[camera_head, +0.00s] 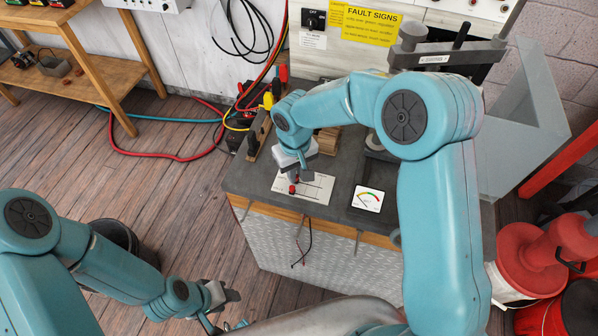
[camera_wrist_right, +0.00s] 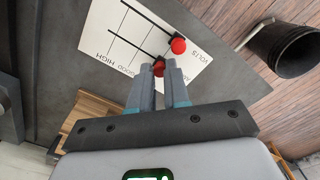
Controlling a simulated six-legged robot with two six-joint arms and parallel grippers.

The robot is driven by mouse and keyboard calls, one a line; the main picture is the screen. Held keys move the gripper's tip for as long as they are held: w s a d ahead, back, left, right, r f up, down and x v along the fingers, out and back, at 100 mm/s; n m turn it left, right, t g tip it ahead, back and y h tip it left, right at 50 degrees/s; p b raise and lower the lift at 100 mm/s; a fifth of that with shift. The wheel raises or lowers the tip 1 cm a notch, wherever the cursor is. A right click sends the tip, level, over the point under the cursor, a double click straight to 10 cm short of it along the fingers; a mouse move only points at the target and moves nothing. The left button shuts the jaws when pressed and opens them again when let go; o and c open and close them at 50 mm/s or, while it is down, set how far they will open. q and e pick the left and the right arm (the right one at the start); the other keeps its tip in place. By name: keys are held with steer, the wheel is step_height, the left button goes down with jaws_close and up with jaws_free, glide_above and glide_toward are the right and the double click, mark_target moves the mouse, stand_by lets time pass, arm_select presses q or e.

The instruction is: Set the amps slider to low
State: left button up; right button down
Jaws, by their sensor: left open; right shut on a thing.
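A white slider card (camera_head: 317,191) lies on the dark bench top. In the right wrist view the card (camera_wrist_right: 110,25) has two black tracks, each with a red knob. One red knob (camera_wrist_right: 178,46) stands beside the word VOLTS. The other red knob (camera_wrist_right: 158,69), on the track nearer the HIGH and GOOD words, is between my right fingertips (camera_wrist_right: 163,72), which are shut on it. It sits past GOOD, away from HIGH; the amps and low labels are hidden. My left gripper (camera_head: 217,298) is open and empty, low at the left, away from the bench.
A dial meter (camera_head: 368,199) lies right of the card. Cables and coloured plugs (camera_head: 268,98) stand at the bench's back left. A grey press-like fixture (camera_head: 445,52) is behind my right arm. A dark bin (camera_head: 125,240) stands on the floor, and red buckets (camera_head: 530,262) are at right.

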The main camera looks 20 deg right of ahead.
steer(key=shift+w+a, duration=0.2)
steer(key=c, duration=1.1)
jaws_free()
steer(key=shift+w+a, duration=0.1)
steer(key=shift+a, duration=0.05)
steer(key=shift+s+d+r, duration=0.1)
steer(key=shift+s+d, duration=0.1)
steer(key=shift+d, duration=0.1)
step_height(320, 180, up, 16)
steer(key=b, duration=0.1)
steer(key=shift+a, duration=0.2)
steer(key=shift+w, duration=0.15)
